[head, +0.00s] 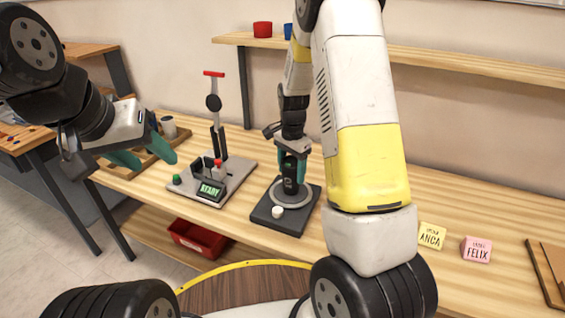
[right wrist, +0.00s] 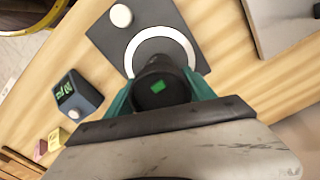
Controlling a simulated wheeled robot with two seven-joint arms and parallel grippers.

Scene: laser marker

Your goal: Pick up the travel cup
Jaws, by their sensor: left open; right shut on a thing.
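The travel cup (head: 289,183) is dark and upright, over the pale ring of a dark square pad (head: 268,216) on the workbench. It appears to stand inside the ring; whether its base touches the pad is hard to tell. My right gripper (head: 291,160) is shut on the cup, with teal fingers on both sides. In the right wrist view, the cup (right wrist: 158,92) shows its black top with a green mark between the fingers. My left gripper (head: 150,153) is open and empty, held over the left end of the bench.
A marker stand with a green "READY" display (head: 211,190) stands left of the pad. A grey cup (head: 168,127) stands at a wooden tray behind my left gripper. Yellow (head: 431,236) and pink (head: 476,249) name cards are at the right. A red bin (head: 198,238) sits below.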

